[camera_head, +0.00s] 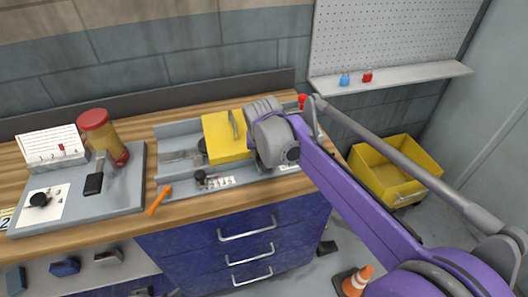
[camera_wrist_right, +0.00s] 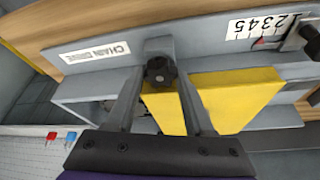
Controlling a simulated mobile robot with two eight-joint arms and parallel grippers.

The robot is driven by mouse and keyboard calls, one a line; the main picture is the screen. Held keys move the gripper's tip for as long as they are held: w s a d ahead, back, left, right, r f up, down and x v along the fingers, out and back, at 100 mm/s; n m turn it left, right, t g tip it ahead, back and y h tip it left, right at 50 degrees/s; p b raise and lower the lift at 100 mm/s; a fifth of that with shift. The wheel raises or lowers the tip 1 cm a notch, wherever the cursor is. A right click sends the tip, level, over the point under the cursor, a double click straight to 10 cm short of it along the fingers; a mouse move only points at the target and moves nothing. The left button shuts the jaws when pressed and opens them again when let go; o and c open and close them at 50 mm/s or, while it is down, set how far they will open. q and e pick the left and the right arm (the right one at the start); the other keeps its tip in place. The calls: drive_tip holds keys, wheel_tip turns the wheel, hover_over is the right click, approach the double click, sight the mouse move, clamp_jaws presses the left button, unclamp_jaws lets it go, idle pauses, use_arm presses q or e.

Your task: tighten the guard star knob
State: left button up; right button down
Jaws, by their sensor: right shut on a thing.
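The black star knob (camera_wrist_right: 160,70) sits between the fingertips of my right gripper (camera_wrist_right: 162,82) in the right wrist view, and the gripper is shut on it. The yellow guard (camera_wrist_right: 238,100) lies beside the knob, partly behind one finger. In the head view the yellow guard (camera_head: 224,138) stands on the grey runout table (camera_head: 180,130). My right wrist covers the table's right end there and hides the knob. Whether the knob is tight cannot be told. My left gripper is in neither view.
An orange-handled tool (camera_head: 159,200) lies at the bench's front edge. A yellow bin (camera_head: 385,172) and traffic cone (camera_head: 356,281) are right of the bench.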

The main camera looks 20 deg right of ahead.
idle(0.3)
drive_tip(key=shift+c, duration=1.4)
unclamp_jaws()
drive_tip(key=v, duration=1.1)
drive_tip(key=shift+p, duration=0.4)
drive_tip(key=shift+s+f, duration=0.1)
drive_tip(key=shift+f, duration=0.05)
drive_tip(key=s+d+f+n+p, duration=0.1)
drive_tip(key=s+d+f, duration=0.1)
drive_tip(key=s+f, duration=0.6)
drive_tip(key=s+d+f+n+t+y+p, duration=0.1)
drive_tip(key=s+d+f+n, duration=0.1)
drive_tip(key=s+f, duration=0.6)
drive_tip(key=s, duration=0.7)
drive_tip(key=shift+s+d+f, duration=0.15)
drive_tip(key=shift+s, duration=0.1)
